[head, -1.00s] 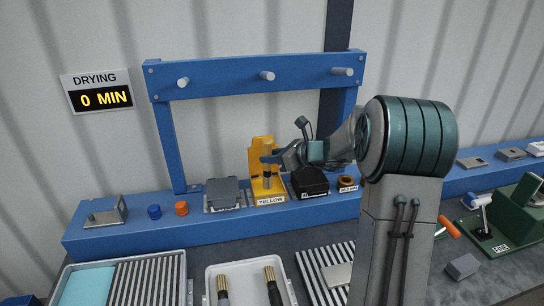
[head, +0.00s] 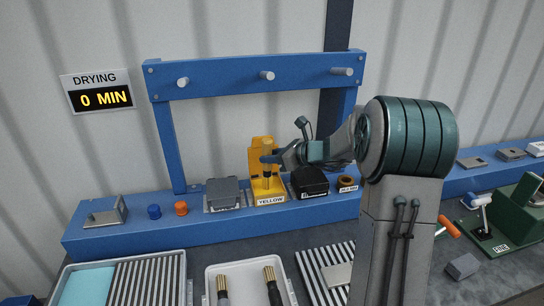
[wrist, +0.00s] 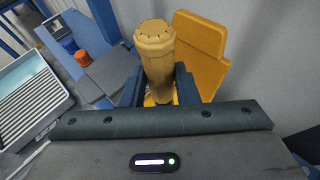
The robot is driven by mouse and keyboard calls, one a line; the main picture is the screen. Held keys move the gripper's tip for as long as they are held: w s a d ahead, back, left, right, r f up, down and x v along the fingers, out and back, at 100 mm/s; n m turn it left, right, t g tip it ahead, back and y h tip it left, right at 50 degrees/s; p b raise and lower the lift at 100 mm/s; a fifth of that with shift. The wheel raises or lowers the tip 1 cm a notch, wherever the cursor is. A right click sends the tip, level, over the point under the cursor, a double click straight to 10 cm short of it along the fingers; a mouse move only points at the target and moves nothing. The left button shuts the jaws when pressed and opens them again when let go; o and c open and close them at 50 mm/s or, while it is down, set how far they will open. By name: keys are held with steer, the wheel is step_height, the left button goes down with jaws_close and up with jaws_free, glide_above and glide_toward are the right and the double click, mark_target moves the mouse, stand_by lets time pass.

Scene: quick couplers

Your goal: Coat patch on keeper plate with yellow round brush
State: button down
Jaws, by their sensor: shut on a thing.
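The yellow round brush (wrist: 155,50) stands upright at the yellow holder (head: 255,152), which carries a YELLOW label. My gripper (head: 268,159) is shut around its tan, faceted handle. In the wrist view the dark blue jaws (wrist: 160,90) lie on both sides of the handle; the lower end of the brush is hidden by them. A flat grey plate (head: 338,275) lies on a striped rack at the front, partly hidden by my arm; I cannot tell whether it is the keeper plate, and no patch is clear on it.
Beside the holder stand a grey lidded box (head: 222,191) and a black box (head: 309,181). A white tray (head: 213,282) with two dark-handled brushes is in front. A blue frame (head: 215,65) with pegs rises behind. The drying display (head: 103,99) reads 0 MIN.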

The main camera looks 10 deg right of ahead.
mark_target(267, 143)
steer(key=shift+f, duration=0.15)
step_height(267, 143, up, 7)
steer(key=p, duration=0.5)
stand_by(0.4)
stand_by(0.5)
